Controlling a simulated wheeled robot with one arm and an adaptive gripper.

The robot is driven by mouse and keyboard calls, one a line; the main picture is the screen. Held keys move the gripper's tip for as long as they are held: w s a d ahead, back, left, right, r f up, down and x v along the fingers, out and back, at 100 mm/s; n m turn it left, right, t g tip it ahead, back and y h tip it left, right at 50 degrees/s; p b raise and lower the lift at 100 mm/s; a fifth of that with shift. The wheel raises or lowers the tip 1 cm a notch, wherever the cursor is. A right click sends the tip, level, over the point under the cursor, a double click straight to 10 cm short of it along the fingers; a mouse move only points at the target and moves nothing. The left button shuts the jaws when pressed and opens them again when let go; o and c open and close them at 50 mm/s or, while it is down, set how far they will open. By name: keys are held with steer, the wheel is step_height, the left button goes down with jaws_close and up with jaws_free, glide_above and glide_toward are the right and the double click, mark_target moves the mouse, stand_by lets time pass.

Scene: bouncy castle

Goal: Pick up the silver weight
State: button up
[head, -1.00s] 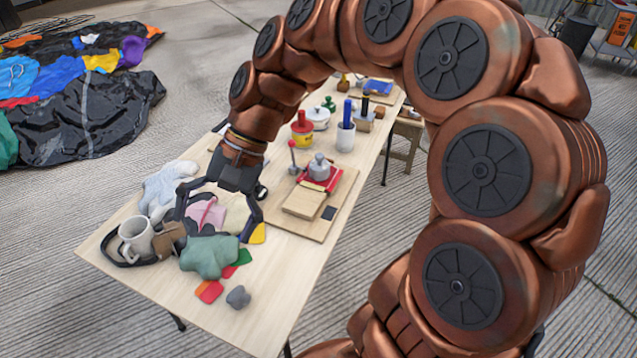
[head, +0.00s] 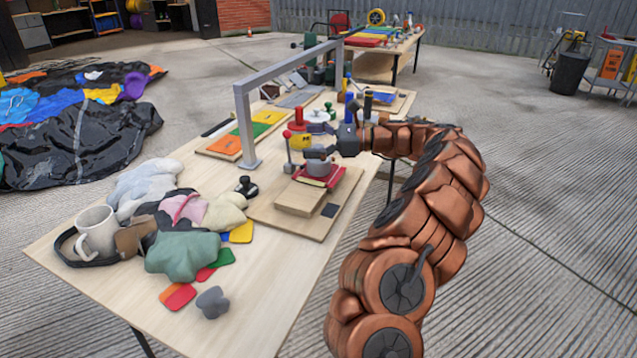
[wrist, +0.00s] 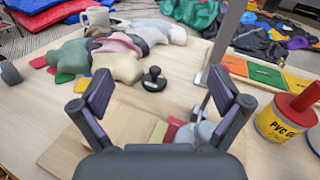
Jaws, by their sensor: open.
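The silver weight (head: 318,168) sits on a small red base on the wooden board, in the middle of the head view. My gripper (head: 310,150) is level with its top, reaching in from the right, and partly covers it. In the wrist view my gripper (wrist: 160,88) has its two fingers wide apart with nothing between them. There the silver weight (wrist: 190,134) shows low, beside the right finger, which hides part of it.
A red-knobbed lever (head: 287,150) stands just left of the weight. A grey metal frame (head: 243,120) rises behind, beside coloured panels. Cloths (head: 182,254) and a mug (head: 96,230) fill the near left. A yellow tin (wrist: 280,122) shows at right in the wrist view.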

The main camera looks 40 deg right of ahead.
mark_target(315, 167)
steer(key=d+f+m+t+b, duration=0.1)
steer(key=d+f, duration=0.1)
steer(key=d, duration=0.1)
steer(key=s+d+f+m+t+h+b, duration=0.1)
steer(key=d+f, duration=0.2)
steer(key=d, duration=0.1)
steer(key=s+d+f+m+t+h+b, duration=0.1)
steer(key=d+f+m, duration=0.1)
steer(key=d, duration=0.1)
steer(key=shift+d+f, duration=0.35)
steer(key=shift+f, duration=0.05)
steer(key=shift+x, duration=1.05)
steer(key=x, duration=0.1)
steer(key=b+x, duration=0.1)
steer(key=x, duration=0.2)
steer(key=shift+a+f+b, duration=0.3)
steer(key=shift+a+f, duration=0.05)
steer(key=shift+a, duration=0.05)
steer(key=shift+w+a+r, duration=0.1)
steer(key=shift+w+a, duration=0.15)
steer(key=shift+w, duration=0.15)
jaws_close()
steer(key=shift+r, duration=0.2)
